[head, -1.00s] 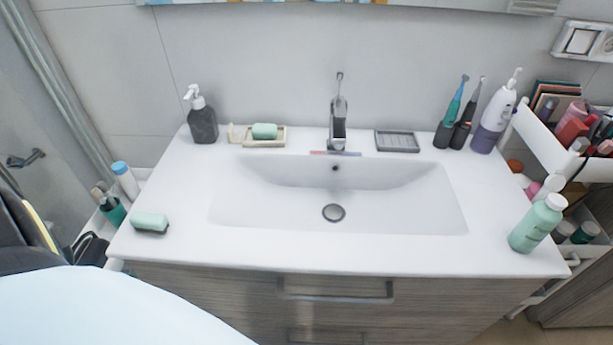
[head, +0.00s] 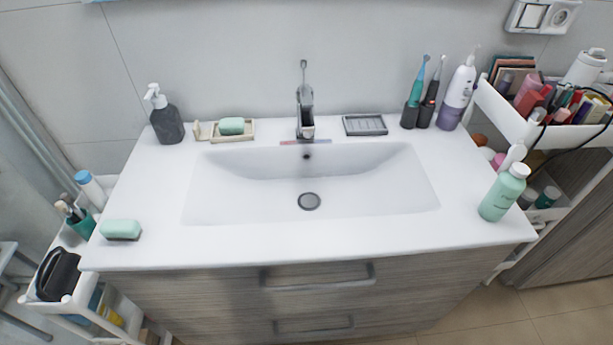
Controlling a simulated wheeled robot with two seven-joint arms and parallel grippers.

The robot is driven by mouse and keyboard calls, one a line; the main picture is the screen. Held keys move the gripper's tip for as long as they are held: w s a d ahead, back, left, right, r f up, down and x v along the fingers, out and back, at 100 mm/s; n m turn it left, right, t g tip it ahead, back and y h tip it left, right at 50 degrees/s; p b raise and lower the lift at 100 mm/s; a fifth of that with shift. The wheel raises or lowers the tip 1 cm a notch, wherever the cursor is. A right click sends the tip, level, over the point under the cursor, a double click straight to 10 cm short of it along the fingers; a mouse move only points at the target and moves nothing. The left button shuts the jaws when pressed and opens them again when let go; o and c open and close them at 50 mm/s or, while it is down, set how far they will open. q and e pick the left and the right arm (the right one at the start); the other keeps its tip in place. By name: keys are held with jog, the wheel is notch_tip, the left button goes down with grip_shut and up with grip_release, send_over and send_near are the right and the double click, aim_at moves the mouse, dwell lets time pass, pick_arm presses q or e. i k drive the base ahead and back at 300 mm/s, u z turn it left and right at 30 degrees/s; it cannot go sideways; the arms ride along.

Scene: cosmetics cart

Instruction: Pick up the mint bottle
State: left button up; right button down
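The mint bottle (head: 502,194) has a white cap and a pale green body. It stands upright on the white counter, near its front right corner. Neither of my grippers shows in the head view.
The white sink counter (head: 300,237) has bare room left of the bottle, in front of the basin. A cosmetics cart (head: 497,110) stands close on the right. A mint soap (head: 120,229) lies at the front left. Toothbrushes and a purple-white flosser (head: 457,95) stand behind.

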aim_at(508, 185)
jog(key=z, duration=1.6)
jog(key=i, duration=0.1)
jog(key=u, duration=0.25)
